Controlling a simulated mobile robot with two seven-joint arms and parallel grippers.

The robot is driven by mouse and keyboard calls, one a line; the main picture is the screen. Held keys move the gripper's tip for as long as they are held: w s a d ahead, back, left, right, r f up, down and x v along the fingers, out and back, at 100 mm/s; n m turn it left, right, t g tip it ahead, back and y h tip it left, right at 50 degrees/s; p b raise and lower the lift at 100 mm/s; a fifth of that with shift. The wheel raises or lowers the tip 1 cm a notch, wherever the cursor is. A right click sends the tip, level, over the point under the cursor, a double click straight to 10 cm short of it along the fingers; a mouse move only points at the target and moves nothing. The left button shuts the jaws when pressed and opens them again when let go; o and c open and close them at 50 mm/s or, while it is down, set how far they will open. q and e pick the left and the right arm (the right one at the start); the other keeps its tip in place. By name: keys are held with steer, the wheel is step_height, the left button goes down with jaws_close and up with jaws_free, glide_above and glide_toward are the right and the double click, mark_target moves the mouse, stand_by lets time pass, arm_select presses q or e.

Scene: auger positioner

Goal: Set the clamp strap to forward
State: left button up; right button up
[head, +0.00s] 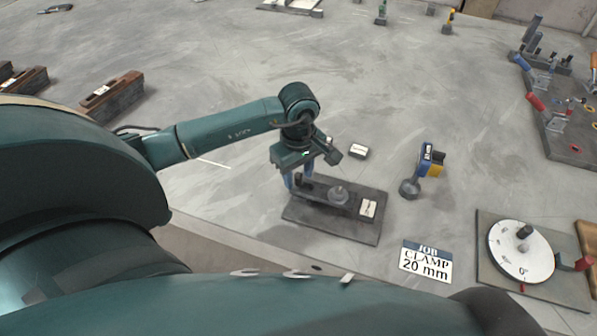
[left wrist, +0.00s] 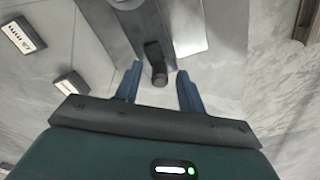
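The clamp plate (head: 325,222) is a dark slab on the grey table, with a round metal nut (head: 338,195) and a small white label (head: 368,208) on it. The clamp strap, a dark bar, lies on the plate under the nut, partly hidden by my gripper. A dark upright knob (left wrist: 156,62) stands at its near end in the left wrist view. My left gripper (head: 298,180) is over the plate's left end. In the left wrist view, its two blue fingers (left wrist: 159,72) are apart, one on each side of the knob; contact is not visible. My right gripper is not in view.
A "JOB CLAMP 20 mm" card (head: 426,261) lies right of the plate. Beyond it is a white dial (head: 510,262) on a base. A blue and yellow tool (head: 430,160) stands behind the plate. Toggle clamps (head: 545,100) are at far right.

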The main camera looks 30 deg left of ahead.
arm_select(q)
steer(key=shift+f, duration=0.3)
jaws_close()
stand_by(0.3)
